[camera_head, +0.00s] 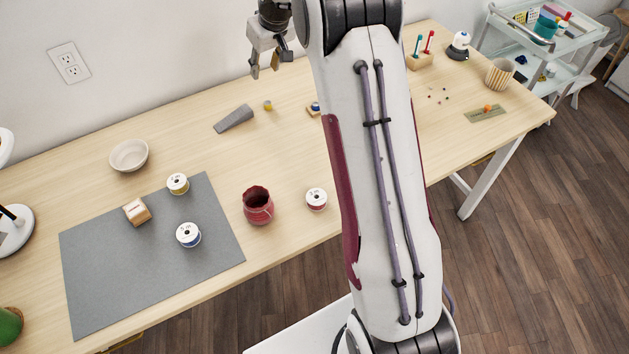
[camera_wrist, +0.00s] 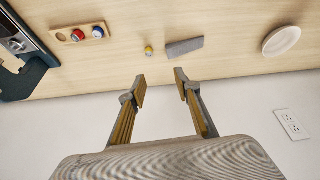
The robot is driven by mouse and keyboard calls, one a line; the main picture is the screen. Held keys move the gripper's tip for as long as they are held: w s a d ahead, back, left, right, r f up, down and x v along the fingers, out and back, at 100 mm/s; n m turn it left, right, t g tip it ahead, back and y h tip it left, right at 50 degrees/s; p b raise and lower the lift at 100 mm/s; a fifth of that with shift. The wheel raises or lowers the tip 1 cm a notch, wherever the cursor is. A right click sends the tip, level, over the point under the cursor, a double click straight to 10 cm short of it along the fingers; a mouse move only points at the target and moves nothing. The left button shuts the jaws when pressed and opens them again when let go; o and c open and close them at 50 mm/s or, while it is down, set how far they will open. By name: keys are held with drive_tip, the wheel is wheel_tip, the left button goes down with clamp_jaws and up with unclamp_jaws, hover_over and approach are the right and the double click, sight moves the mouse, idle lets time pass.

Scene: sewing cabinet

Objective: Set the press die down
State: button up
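A small yellow piece (camera_head: 267,105) stands on the table near the back, just right of a grey wedge (camera_head: 234,119); it also shows in the wrist view (camera_wrist: 149,51), apart from the wedge (camera_wrist: 185,47). It may be the press die, but it is too small to be sure. My gripper (camera_head: 265,67) is raised near the back wall, beyond the yellow piece in the picture. In the wrist view its two fingers (camera_wrist: 160,85) are spread wide with nothing between them.
A wooden holder (camera_wrist: 97,31) with red and blue round pieces is partly behind my arm in the head view. A dark machine (camera_wrist: 25,50) stands at the wrist view's left edge. A bowl (camera_head: 129,155), grey mat (camera_head: 100,260) and red pot (camera_head: 258,205) are nearer.

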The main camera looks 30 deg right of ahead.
drive_tip(key=s+a+r, duration=0.4)
drive_tip(key=s+r, duration=0.3)
drive_tip(key=s, duration=0.4)
drive_tip(key=s+a+r, duration=0.4)
drive_tip(key=s+r, duration=0.4)
drive_tip(key=s, duration=0.2)
drive_tip(key=s+a+f, duration=0.1)
drive_tip(key=s, duration=1.1)
drive_tip(key=s+a+f+m+t, duration=0.1)
drive_tip(key=s+a+f, duration=0.1)
drive_tip(key=s, duration=1)
drive_tip(key=shift+s+a, duration=0.15)
drive_tip(key=shift+s, duration=0.15)
